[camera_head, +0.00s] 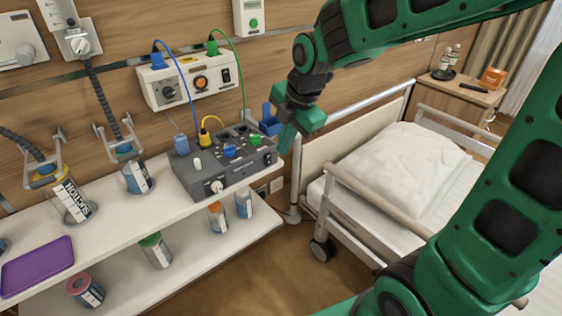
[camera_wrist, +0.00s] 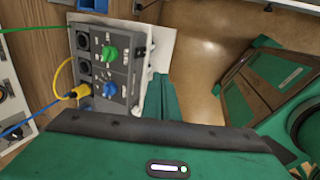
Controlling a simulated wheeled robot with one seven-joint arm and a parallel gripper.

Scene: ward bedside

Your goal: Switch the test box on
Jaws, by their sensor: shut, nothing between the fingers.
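The test box (camera_head: 225,165), a grey box with sockets and knobs, sits on the white wall shelf. A green knob (camera_head: 255,141) and a blue knob (camera_head: 230,151) are on its top. A small dark part, perhaps a switch (camera_head: 268,158), shows at the right end of its front face. My gripper (camera_head: 286,136) is shut and empty, pointing down beside the box's right end. In the wrist view, the green fingers (camera_wrist: 160,98) are beside the box (camera_wrist: 100,70), near its front edge. I cannot tell whether they touch it or whether the box is on.
A white wall unit (camera_head: 190,82) hangs above the box. Blue, green and yellow cables hang around the box. A bed rail (camera_head: 375,200) and bed stand to the right. Jars and a purple tray (camera_head: 37,266) are at the left.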

